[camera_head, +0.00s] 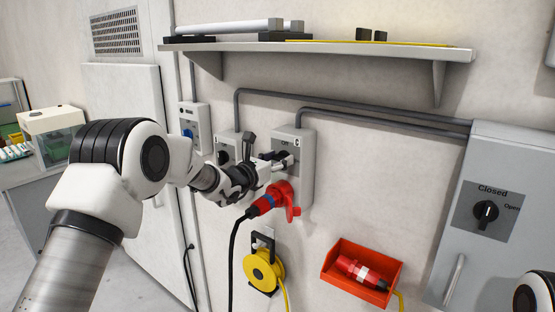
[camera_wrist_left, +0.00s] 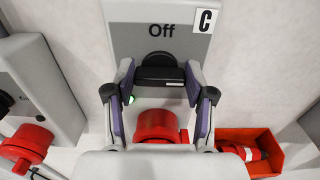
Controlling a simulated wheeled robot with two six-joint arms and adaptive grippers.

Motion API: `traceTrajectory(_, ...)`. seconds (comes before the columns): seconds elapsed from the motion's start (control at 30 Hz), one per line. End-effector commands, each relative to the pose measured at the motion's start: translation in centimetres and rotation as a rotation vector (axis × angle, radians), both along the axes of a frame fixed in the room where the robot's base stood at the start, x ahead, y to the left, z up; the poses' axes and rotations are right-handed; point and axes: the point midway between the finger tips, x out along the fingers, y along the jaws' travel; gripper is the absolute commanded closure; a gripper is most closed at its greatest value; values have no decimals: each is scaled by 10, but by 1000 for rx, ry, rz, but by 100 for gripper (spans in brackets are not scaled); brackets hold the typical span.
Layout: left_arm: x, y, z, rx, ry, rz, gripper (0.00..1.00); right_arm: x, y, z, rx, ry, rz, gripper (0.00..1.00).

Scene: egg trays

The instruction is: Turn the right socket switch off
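The right socket box (camera_head: 308,150) is grey, on the wall, with "Off" and a "C" label at its top. It fills the upper middle of the left wrist view (camera_wrist_left: 128,42). Its black switch knob (camera_wrist_left: 160,74) has its bar lying crosswise below "Off". My left gripper (camera_head: 283,160) is at the front of this box. In the left wrist view its fingers (camera_wrist_left: 160,88) are spread, one at each end of the bar; I cannot tell if they touch it. A red plug (camera_head: 266,203) sits in the socket below. My right gripper is out of view.
Another socket box (camera_head: 224,150) is close on the left, with a blue-switched box (camera_head: 196,128) beyond it. A shelf (camera_head: 330,47) runs above. A yellow cable reel (camera_head: 262,270) and red bin (camera_head: 345,280) are below. A grey cabinet (camera_head: 500,160) stands right.

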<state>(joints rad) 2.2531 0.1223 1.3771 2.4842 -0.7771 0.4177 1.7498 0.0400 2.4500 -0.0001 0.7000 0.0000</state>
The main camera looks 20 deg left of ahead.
Motion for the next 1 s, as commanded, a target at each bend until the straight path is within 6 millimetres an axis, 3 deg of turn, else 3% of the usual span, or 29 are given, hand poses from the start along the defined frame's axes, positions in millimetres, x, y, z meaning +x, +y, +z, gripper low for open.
traceTrajectory(0.27, 0, 0, -1, -19, 5, 2, 81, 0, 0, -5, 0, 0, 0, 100)
traceTrajectory(0.47, 0, 1, -2, -88, 27, 2, 81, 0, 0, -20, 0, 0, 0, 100)
traceTrajectory(1.0, 1, 3, -2, -513, 180, -1, 81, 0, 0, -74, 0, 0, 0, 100)
